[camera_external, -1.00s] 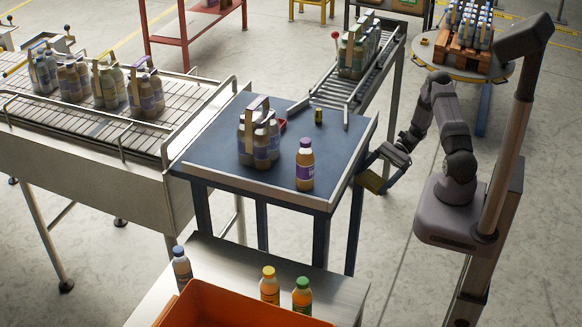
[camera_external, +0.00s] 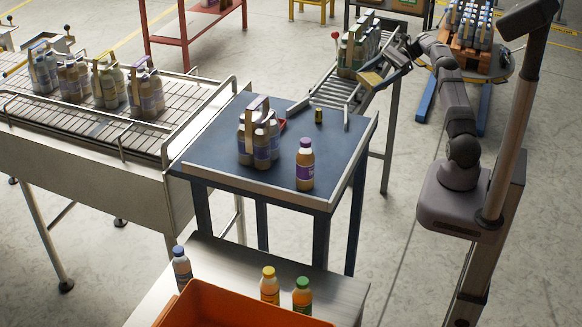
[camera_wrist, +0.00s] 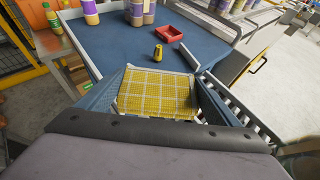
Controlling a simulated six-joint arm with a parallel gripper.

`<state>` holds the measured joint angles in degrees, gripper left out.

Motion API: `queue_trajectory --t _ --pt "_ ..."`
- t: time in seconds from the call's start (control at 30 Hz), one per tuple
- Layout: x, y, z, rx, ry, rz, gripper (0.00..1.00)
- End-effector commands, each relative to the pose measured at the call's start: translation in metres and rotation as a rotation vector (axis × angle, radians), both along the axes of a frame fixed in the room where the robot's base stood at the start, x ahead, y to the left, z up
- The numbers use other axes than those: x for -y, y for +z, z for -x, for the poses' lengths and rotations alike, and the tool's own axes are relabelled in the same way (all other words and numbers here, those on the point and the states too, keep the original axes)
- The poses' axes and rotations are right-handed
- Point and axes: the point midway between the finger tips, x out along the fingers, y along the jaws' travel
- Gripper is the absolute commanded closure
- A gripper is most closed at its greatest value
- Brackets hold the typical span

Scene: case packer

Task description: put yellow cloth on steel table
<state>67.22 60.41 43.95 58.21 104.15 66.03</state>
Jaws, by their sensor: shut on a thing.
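My gripper (camera_external: 386,66) is shut on the yellow cloth (camera_external: 371,78) and holds it in the air by the roller track at the right of the blue table. In the wrist view the cloth (camera_wrist: 157,92) is a yellow checked rectangle with pale lines and a pale edge, between the two fingers of my gripper (camera_wrist: 155,100). The steel table (camera_external: 335,285) is at the lower middle of the outside view, far from the gripper. Bottles with blue, yellow and green caps stand on it, and an orange crate covers its front.
The blue table (camera_external: 225,178) bears a bottle pack (camera_external: 258,140), a single bottle (camera_external: 305,165), a small yellow-and-dark can (camera_external: 318,116) and a red tray (camera_wrist: 168,34). A roller track (camera_external: 355,92) holds another pack. The orange crate (camera_external: 240,312) stands at the front.

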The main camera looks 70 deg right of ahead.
Motion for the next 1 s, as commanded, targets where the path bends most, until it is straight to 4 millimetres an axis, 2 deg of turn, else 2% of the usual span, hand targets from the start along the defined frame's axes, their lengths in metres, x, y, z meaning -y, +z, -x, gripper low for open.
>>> queue_trajectory --t 0.03,0.2,0.37,0.47,0.63,0.73,1.0 --pt "-0.004 0.012 -0.017 0.004 -0.007 0.007 0.36" --pt "-0.019 0.050 -0.062 0.004 -0.052 0.003 0.36" --pt "-0.044 0.076 -0.098 0.003 -0.086 0.001 0.36" --pt "-0.068 0.084 -0.119 0.001 -0.102 -0.001 0.36" --pt "-0.110 0.082 -0.141 -0.001 -0.112 -0.002 0.36" --pt "-0.140 0.072 -0.152 -0.003 -0.111 -0.003 0.36" --pt "-0.231 0.030 -0.166 -0.002 -0.085 -0.003 0.36"
